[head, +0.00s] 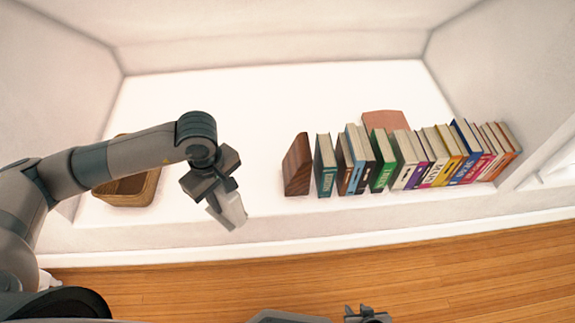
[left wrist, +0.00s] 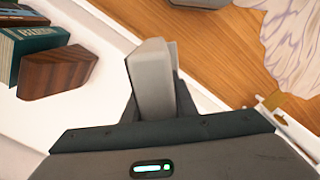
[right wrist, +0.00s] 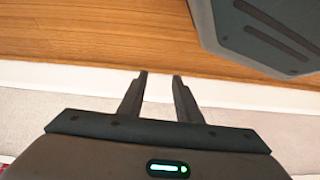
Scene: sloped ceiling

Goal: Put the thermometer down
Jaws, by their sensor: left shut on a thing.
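My left gripper (head: 214,200) is shut on a pale grey, blocky thing, which I take to be the thermometer (head: 233,209). It is over the front part of the white ledge, left of the wooden bookend; I cannot tell whether it touches the ledge. In the left wrist view the thermometer (left wrist: 150,80) sticks out from between the fingers and hides much of them. My right gripper (head: 366,313) is at the bottom edge of the head view, over the wooden floor. In the right wrist view its fingers (right wrist: 161,85) are apart with nothing between them.
The white ledge (head: 265,100) has free room in its middle and back. A dark wooden bookend (head: 297,165) and a row of several books (head: 408,160) fill its right side. A reddish-brown thing (head: 385,119) stands behind the books. A wicker basket (head: 130,190) sits at the left.

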